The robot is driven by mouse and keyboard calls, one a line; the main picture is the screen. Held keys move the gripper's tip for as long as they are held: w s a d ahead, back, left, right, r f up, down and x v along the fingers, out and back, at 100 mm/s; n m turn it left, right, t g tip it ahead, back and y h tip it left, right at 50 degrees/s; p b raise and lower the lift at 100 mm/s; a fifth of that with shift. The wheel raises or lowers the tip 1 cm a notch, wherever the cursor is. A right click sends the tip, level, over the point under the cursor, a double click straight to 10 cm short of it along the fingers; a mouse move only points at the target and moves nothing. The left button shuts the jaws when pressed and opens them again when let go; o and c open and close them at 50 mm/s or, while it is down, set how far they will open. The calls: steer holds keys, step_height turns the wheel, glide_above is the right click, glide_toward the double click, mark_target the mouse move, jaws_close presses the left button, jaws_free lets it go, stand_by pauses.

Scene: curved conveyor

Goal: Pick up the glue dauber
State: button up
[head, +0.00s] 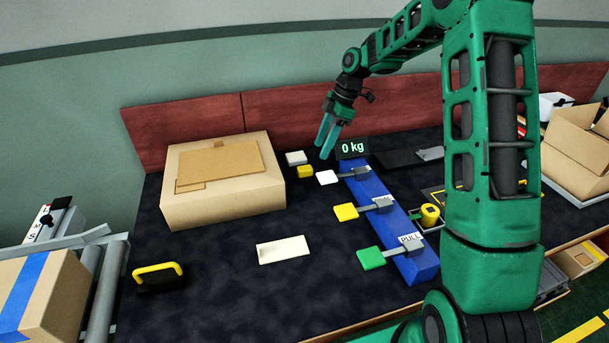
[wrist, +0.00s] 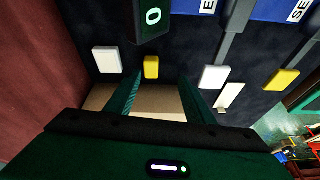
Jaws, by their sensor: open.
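I cannot tell for certain which item is the glue dauber. A small yellow round piece (head: 429,214) with a green part beside it sits in a little tray right of the blue bar. A black block with a yellow handle (head: 158,272) lies at the front left. My gripper (head: 326,138) is open and empty, pointing down above the back of the table. In the wrist view its fingers (wrist: 160,80) are apart; a yellow block (wrist: 151,67) and a white block (wrist: 106,60) show beyond them, with cardboard between the fingers.
A blue bar (head: 425,262) carries grey levers with white, yellow and green pads. A closed cardboard box (head: 222,205) stands at the left and an open carton (head: 575,155) at the right. A 0 kg display (head: 352,148) stands near my gripper. A white card (head: 283,250) lies in front.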

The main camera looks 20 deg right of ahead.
mark_target(306, 167)
steer(key=shift+n+y, duration=0.3)
steer(key=shift+n, duration=0.4)
steer(key=x, duration=0.4)
steer(key=w+x, duration=0.1)
steer(key=x, duration=0.3)
steer(key=w+x, duration=0.1)
steer(key=x, duration=0.3)
steer(key=shift+w+a+f, duration=0.1)
steer(key=shift+a+f, duration=0.15)
steer(key=shift+a, duration=0.05)
steer(key=c, duration=1.1)
